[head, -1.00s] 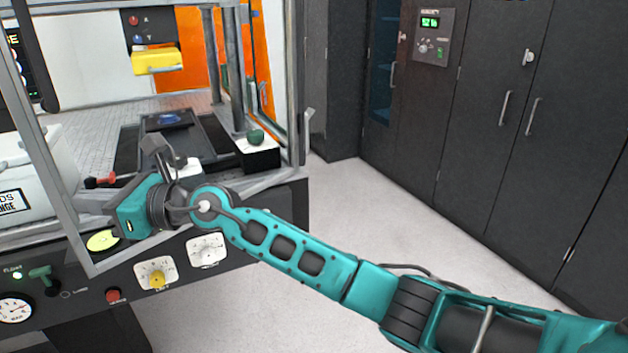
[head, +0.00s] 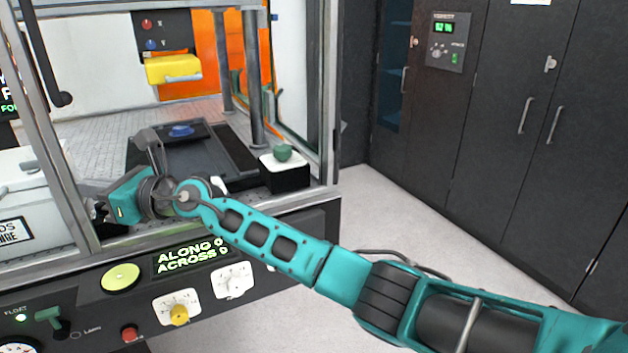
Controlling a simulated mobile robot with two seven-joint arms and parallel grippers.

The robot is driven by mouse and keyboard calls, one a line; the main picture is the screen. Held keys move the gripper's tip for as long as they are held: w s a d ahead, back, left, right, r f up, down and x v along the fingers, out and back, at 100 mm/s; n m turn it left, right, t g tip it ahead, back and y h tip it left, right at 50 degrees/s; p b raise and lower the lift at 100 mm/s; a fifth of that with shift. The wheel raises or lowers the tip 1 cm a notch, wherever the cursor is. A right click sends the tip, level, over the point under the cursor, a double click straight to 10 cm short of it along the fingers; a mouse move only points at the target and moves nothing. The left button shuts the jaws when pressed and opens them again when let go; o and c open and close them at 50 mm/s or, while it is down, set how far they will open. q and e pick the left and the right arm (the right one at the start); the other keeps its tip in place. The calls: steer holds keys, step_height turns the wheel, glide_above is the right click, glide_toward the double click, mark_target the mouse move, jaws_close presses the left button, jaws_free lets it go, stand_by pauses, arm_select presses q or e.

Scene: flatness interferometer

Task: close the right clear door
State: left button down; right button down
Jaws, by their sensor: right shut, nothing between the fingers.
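The right clear door shows as a clear pane in a grey metal frame (head: 72,195) at the front of the interferometer cabinet. Its lower rail looks in line, or nearly so, with the top of the front panel; I cannot tell whether it is fully shut. My right gripper (head: 98,208) is shut and empty, at the door's left upright near its lower corner. Its fingertips are partly hidden, so contact is unclear. My right arm reaches across the front from the lower right. My left gripper is out of view.
The front panel below holds a lit display (head: 190,257), a yellow-green button (head: 121,278), dials and a red knob (head: 129,334). Inside are a yellow block (head: 172,68) and a green knob (head: 283,152) on a black-and-white block. Dark cabinets (head: 510,150) stand right, beyond clear floor.

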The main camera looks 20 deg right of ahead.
steer(key=shift+w+d+r, duration=0.15)
steer(key=shift+w+r, duration=0.05)
steer(key=shift+r, duration=0.15)
